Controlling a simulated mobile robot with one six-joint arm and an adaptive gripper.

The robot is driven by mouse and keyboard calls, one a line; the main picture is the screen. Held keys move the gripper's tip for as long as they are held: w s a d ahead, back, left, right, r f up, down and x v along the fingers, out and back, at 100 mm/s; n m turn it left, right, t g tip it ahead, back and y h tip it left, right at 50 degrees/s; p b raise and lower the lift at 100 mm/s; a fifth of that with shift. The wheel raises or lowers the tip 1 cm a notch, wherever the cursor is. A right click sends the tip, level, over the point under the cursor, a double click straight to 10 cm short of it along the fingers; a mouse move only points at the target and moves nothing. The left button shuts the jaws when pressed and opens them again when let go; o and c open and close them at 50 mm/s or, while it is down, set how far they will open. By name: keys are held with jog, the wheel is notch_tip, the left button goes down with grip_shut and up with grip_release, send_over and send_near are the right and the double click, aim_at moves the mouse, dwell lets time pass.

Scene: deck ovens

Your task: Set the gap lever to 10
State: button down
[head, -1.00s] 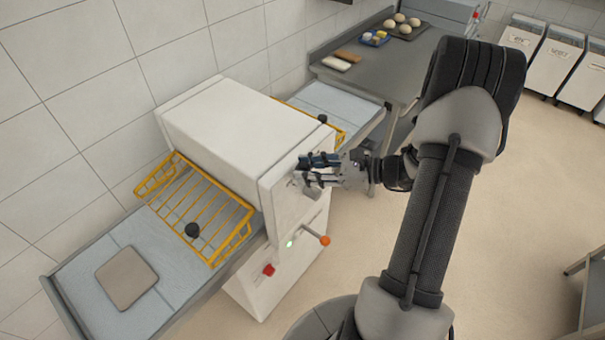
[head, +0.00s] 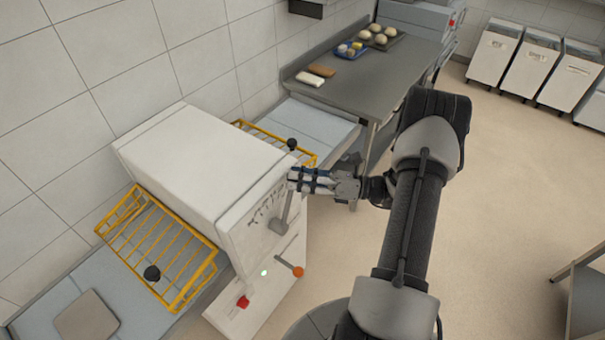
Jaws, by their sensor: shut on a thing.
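The gap lever (head: 285,212) is a grey bar on the end face of the white dough-sheeter-like machine (head: 205,165). It runs up and slightly right from its grey hub. Dark scale marks (head: 263,207) show to the left of the lever; their numbers are too small to read. My gripper (head: 298,181) reaches in from the right and is shut on the lever's upper end. The fingers hide the lever's tip and part of the scale, so I cannot tell which mark it points to.
Below the lever are an orange-knobbed handle (head: 298,272), a green light (head: 264,272) and a red button (head: 243,302). Yellow wire guards (head: 160,250) flank the machine over its belts. A grey table (head: 370,75) with dough and a tray stands behind.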

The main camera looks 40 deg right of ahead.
jog(key=shift+w+d, duration=0.1)
jog(key=shift+d, duration=0.1)
jog(key=shift+f, duration=0.1)
jog(key=c, duration=1.2)
grip_release()
jog(key=shift+o, duration=0.2)
jog(key=r+v, duration=0.1)
jog(key=v, duration=1.1)
jog(key=shift+f, duration=0.5)
jog(key=shift+a, duration=0.1)
